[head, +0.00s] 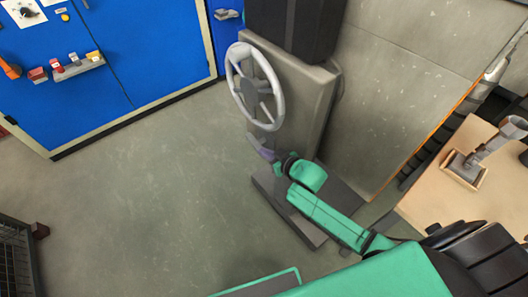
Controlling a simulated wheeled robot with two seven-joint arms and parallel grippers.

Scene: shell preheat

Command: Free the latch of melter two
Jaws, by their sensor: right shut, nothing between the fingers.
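A grey handwheel (254,87) with spokes is mounted on a grey upright housing (309,97). No label shows, so I cannot tell whether this is melter two. I cannot make out a latch for certain. My right gripper (259,147) is at the end of the green arm, just below the wheel and in front of the housing. It is shut and empty. I cannot tell whether it touches the housing. My left gripper is out of view.
A blue cabinet (110,60) with a dial (22,12) and a small shelf (80,70) stands at the upper left. A wooden bench (440,203) is at the right. A dark mesh crate (15,262) is at the lower left. The floor (140,190) between is clear.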

